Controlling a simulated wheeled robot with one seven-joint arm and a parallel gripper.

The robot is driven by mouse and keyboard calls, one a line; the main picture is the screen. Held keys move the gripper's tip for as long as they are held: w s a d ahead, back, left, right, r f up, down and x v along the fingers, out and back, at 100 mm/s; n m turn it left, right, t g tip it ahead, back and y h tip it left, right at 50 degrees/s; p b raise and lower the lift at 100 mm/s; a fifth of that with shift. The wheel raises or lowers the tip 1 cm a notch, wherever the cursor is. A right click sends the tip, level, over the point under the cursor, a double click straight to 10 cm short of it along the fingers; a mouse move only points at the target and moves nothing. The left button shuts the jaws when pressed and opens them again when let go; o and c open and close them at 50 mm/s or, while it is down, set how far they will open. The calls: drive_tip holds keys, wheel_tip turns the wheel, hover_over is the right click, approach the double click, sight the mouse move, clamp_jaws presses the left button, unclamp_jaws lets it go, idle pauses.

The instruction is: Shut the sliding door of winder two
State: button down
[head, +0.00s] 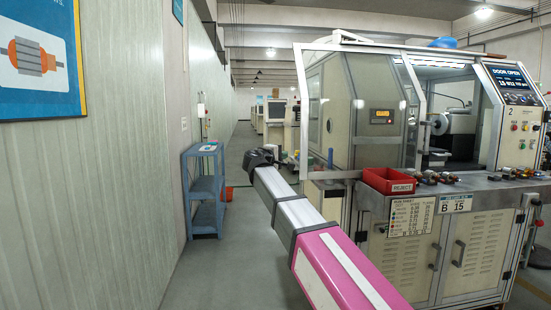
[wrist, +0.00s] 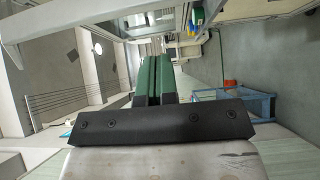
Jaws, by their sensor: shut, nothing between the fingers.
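Winder two (head: 500,150) stands at the right in the head view, with a "2" on its control panel and a display (head: 512,84) reading "DOOR OPEN". Its clear sliding door (head: 340,110), in a pale metal frame, stands at the left of the front. The opening (head: 455,95) to its right shows the winding parts inside. My gripper (head: 284,160) is left of the door, apart from it, at the end of my outstretched arm. In the wrist view its two green fingers (wrist: 153,80) are together with nothing between them.
A red bin (head: 389,181) and several small parts sit on the winder's front ledge (head: 480,188). A blue shelf (head: 205,190) stands by the left wall; it also shows in the wrist view (wrist: 235,103).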

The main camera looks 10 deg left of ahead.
sight(387, 151)
drive_tip(key=shift+w+d, duration=0.45)
drive_tip(key=shift+d, duration=0.35)
drive_tip(key=shift+w+d, duration=0.4)
drive_tip(key=shift+d, duration=0.35)
drive_tip(key=shift+w+d, duration=0.45)
drive_tip(key=shift+d, duration=0.35)
drive_tip(key=shift+d, duration=0.1)
drive_tip(key=w+d, duration=0.3)
drive_tip(key=d, duration=1)
drive_tip(key=w+d, duration=0.4)
drive_tip(key=d, duration=0.9)
drive_tip(key=w+d, duration=0.4)
drive_tip(key=d, duration=0.9)
drive_tip(key=shift+w+d, duration=0.2)
drive_tip(key=shift+w, duration=0.05)
drive_tip(key=shift+a, duration=0.1)
